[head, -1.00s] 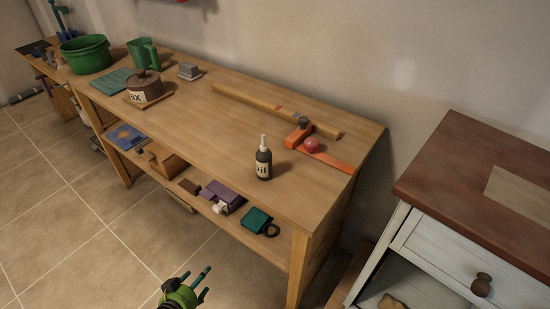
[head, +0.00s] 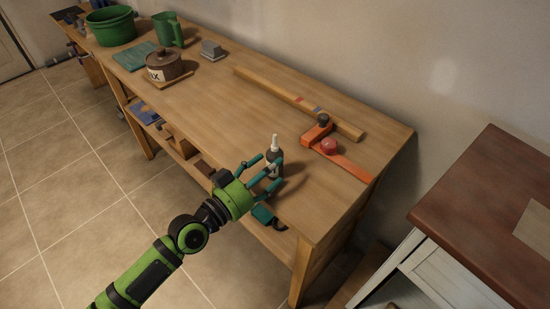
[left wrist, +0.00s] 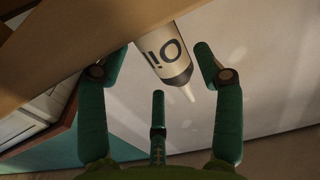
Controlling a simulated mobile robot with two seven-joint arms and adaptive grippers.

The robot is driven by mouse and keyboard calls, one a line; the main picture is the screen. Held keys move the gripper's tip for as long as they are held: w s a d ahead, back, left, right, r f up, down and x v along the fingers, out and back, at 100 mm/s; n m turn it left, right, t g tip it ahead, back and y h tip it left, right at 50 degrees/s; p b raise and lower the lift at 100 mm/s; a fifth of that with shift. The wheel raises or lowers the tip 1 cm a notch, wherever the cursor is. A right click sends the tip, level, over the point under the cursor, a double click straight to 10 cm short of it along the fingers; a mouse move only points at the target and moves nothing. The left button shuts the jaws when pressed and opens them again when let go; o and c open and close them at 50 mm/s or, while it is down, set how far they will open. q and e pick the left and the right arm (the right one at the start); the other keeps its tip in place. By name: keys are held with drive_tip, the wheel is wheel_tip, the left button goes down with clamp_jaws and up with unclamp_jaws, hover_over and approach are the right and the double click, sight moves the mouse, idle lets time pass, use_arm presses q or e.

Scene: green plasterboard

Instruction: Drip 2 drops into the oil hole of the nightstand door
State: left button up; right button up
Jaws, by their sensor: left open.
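The nightstand (head: 480,215) with a brown top and white front is at the right, only partly in view. My right gripper is not in view.
The workbench (head: 220,105) also carries an orange tool (head: 338,160), a long wooden bar (head: 290,100), a lidded brown pot (head: 168,66), a green tub (head: 111,27) and a green jug (head: 167,30). A lower shelf holds small items. A gap separates bench and nightstand.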

sight(278, 151)
use_arm(q)
drive_tip(key=x, duration=0.2)
drive_tip(key=shift+w+d, duration=0.5)
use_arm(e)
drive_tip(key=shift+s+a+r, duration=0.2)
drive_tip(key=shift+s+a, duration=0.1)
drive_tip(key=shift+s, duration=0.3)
use_arm(q)
drive_tip(key=c, duration=1)
drive_tip(key=shift+c, duration=0.3)
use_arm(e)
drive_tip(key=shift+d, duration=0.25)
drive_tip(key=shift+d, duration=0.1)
use_arm(q)
wheel_tip(278, 151, up, 5)
drive_tip(key=shift+f+p, duration=0.1)
drive_tip(key=shift+p, duration=1)
drive_tip(key=s+d+r+p, duration=0.1)
drive_tip(key=s+d+r, duration=0.5)
drive_tip(key=d, duration=0.3)
drive_tip(key=shift+d, duration=0.4)
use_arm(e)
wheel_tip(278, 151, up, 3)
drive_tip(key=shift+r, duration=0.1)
